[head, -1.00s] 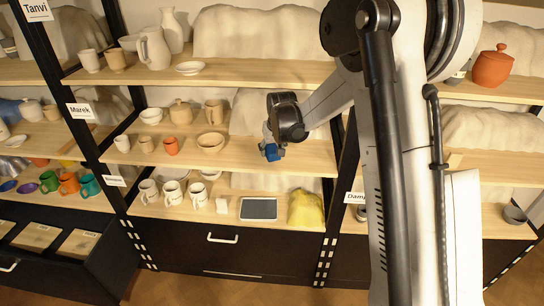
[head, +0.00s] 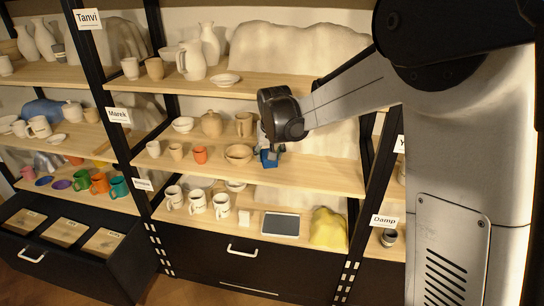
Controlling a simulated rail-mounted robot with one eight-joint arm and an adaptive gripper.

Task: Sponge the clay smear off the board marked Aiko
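My gripper (head: 268,153) is at the end of the arm, in front of the middle shelf, just right of a wide tan bowl (head: 239,153). A small blue block, seemingly a sponge (head: 268,158), is at its fingertips and moves with it. The fingers are small and partly hidden by my dark wrist. Whether the block touches the shelf (head: 320,174) I cannot tell. No label that I can read says Aiko; one small label (head: 143,184) at the left post is too small to read. I cannot make out a clay smear for certain.
Cups, a lidded jar (head: 211,124) and a terracotta cup (head: 200,155) stand left of my gripper. Below are white mugs (head: 197,202), a dark-faced tablet (head: 281,224) and a yellow cloth-like lump (head: 328,229). The middle shelf right of my gripper looks bare. A drawer stands open (head: 75,232) at lower left.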

